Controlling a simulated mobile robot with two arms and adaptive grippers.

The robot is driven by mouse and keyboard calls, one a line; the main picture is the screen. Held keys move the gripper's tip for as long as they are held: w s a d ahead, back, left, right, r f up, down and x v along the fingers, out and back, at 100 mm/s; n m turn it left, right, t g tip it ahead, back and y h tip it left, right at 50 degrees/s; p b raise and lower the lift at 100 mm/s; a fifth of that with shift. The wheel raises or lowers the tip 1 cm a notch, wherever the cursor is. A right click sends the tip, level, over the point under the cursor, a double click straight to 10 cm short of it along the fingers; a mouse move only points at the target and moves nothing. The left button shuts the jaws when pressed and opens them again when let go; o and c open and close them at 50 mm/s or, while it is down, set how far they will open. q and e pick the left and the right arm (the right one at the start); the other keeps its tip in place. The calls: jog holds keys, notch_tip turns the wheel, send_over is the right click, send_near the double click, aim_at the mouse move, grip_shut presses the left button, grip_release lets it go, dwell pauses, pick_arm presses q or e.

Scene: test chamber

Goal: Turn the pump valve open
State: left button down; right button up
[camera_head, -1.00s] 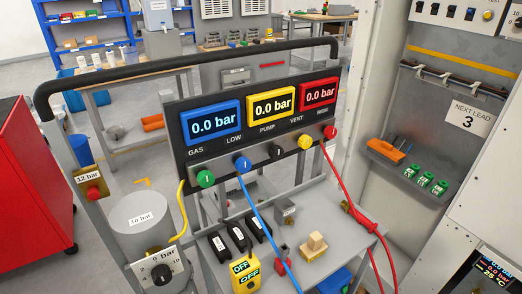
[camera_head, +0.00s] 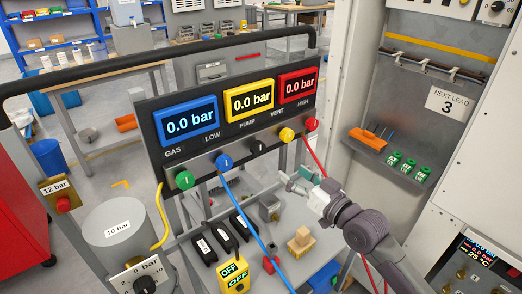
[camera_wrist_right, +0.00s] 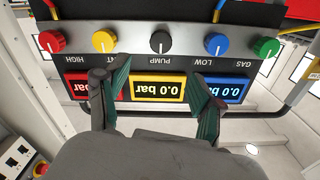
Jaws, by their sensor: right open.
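The pump valve is the black knob (camera_head: 257,146) in the middle of the knob row, below the yellow 0.0 bar display on the panel. In the right wrist view the black knob (camera_wrist_right: 160,42) shows upside down, with its white mark in line with the PUMP label. My right gripper (camera_head: 298,178) is open and empty, in front of the panel and lower right of the knob. In the wrist view its fingers (camera_wrist_right: 155,75) are spread on either side of the yellow display, apart from the knob. My left gripper is not in view.
Green (camera_head: 185,180), blue (camera_head: 225,162), yellow (camera_head: 286,134) and red (camera_head: 311,124) knobs share the row. A blue hose (camera_head: 250,215) and a red hose cross the space below the panel. A grey cabinet (camera_head: 440,150) stands at the right.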

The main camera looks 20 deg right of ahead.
aim_at(261, 150)
jog(key=x, duration=1.3)
jog(key=shift+w+a+p, duration=0.15)
jog(key=shift+w+p, duration=0.1)
jog(key=shift+p, duration=0.05)
jog(key=c, duration=1.1)
jog(key=shift+c, duration=0.2)
